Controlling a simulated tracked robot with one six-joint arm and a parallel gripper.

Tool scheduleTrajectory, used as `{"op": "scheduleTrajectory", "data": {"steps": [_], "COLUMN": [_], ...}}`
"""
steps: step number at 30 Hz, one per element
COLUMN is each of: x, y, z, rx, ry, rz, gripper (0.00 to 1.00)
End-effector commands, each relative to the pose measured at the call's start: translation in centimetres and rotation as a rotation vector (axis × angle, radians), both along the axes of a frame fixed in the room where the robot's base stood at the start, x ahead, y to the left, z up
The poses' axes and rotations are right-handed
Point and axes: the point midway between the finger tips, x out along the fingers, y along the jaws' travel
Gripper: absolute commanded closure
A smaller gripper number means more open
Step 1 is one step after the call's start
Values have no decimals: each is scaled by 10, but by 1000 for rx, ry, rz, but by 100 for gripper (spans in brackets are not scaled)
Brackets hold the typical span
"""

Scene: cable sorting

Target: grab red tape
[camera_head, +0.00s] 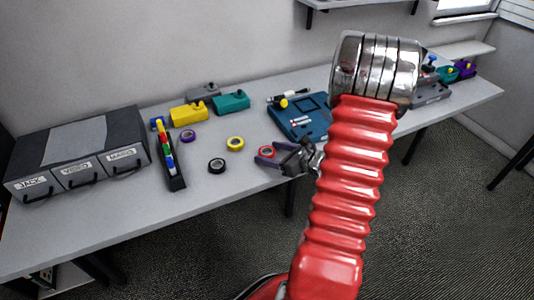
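The red tape (266,151) is a small ring on the grey table near its front edge, close to the middle of the picture. My gripper (270,155) reaches in from the right, low over the table. Its dark fingers look spread, one on the far side of the red tape and one on the near side. I cannot tell whether they touch it. My red ribbed arm hides part of the table to the right.
Black tape (217,166), yellow tape (235,143) and purple tape (188,136) lie to the left. A marker holder (176,182) and a labelled drawer box (80,150) stand farther left. A blue case (308,124) lies behind my gripper.

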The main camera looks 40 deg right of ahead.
Motion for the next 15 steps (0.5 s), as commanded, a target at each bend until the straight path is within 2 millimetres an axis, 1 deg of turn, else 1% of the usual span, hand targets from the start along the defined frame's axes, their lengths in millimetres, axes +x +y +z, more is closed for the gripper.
{"op": "scheduleTrajectory", "data": {"steps": [1,2,15], "x": [0,0,0], "y": [0,0,0], "z": [0,0,0], "rx": [0,0,0], "ry": [0,0,0], "rz": [0,0,0], "gripper": [41,43,74]}}
